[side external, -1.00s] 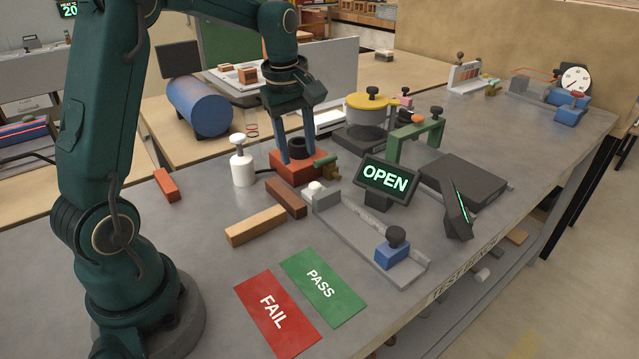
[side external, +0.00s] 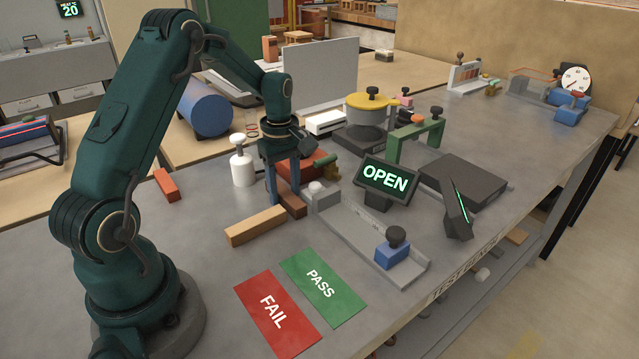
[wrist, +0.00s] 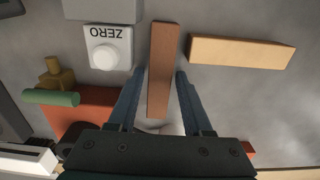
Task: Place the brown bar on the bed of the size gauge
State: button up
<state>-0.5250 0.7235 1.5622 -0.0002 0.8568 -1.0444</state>
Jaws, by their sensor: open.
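The brown bar (side external: 292,208) lies flat on the grey bench, partly hidden by my gripper in the side view. In the wrist view the brown bar (wrist: 163,65) runs lengthwise between the fingers. My gripper (side external: 283,200) is open, fingers down, one on each side of the bar; in the wrist view gaps show between the bar and both fingers (wrist: 161,82). The size gauge (side external: 360,238) lies to the right, with a long grey bed, a blue block with a black knob (side external: 393,248) and a display (side external: 387,178) reading OPEN. The bed looks empty.
A tan bar (side external: 255,226) lies close to the brown bar's left. A white ZERO button (wrist: 108,50) is near the other side. The red block (side external: 300,163) stands behind. Green PASS (side external: 322,288) and red FAIL (side external: 277,312) mats lie clear in front.

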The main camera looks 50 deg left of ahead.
grip_shut()
jog(key=shift+r, duration=0.1)
jog(key=shift+r, duration=0.5)
jog(key=r, duration=0.2)
jog(key=s+a+r, duration=0.1)
jog(key=shift+r, duration=0.4)
jog(key=s+a+r, duration=0.5)
jog(key=s, duration=0.3)
jog(key=w+d+r+m, duration=0.1)
jog(key=d+r+m, duration=0.2)
jog(key=d+m, duration=0.6)
jog(key=w+d+r+m, duration=0.2)
jog(key=d+r+m, duration=0.1)
jog(key=d+m, duration=0.5)
jog(key=shift+w+d+r+m, duration=0.3)
jog(key=shift+d+m, duration=0.1)
jog(key=shift+d, duration=0.6)
